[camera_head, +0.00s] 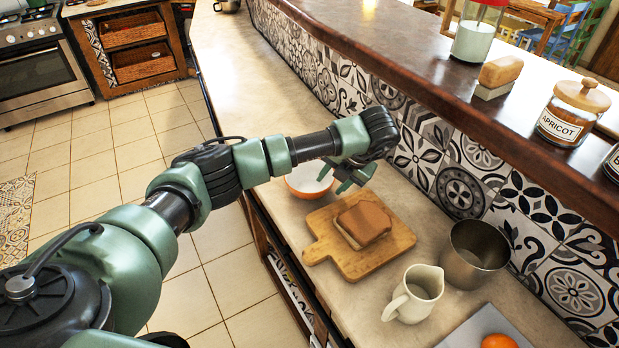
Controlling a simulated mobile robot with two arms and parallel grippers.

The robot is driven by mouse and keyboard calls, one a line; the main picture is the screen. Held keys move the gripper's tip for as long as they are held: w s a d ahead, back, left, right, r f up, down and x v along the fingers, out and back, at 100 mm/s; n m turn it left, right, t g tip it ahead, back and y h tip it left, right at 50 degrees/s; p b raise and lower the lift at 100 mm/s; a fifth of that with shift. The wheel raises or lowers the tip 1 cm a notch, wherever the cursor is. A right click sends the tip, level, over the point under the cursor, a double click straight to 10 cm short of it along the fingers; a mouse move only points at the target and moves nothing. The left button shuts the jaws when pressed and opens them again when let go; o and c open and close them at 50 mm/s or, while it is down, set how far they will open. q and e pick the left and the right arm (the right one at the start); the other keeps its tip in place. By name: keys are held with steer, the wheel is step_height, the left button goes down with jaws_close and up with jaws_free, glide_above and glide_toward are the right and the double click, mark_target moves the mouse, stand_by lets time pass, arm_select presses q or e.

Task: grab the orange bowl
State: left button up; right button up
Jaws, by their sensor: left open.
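The orange bowl (307,184) stands on the beige counter, with an orange outside and a pale inside. My left arm crosses above it and hides its far part. My left gripper (347,187) is open, just right of the bowl's rim and pointing down toward the counter. I cannot tell whether a finger touches the bowl or hangs above it. My right gripper is not in view.
A wooden board (328,246) with a brown loaf (363,224) lies just in front of the bowl. A cream jug (415,293) and a metal pot (474,254) stand further right. The tiled wall and raised ledge (440,88) bound the counter behind.

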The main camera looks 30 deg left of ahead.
mark_target(331, 183)
arm_select(q)
steer(key=shift+x, duration=1.5)
steer(key=shift+w+d, duration=0.1)
steer(key=shift+d, duration=0.05)
jaws_close()
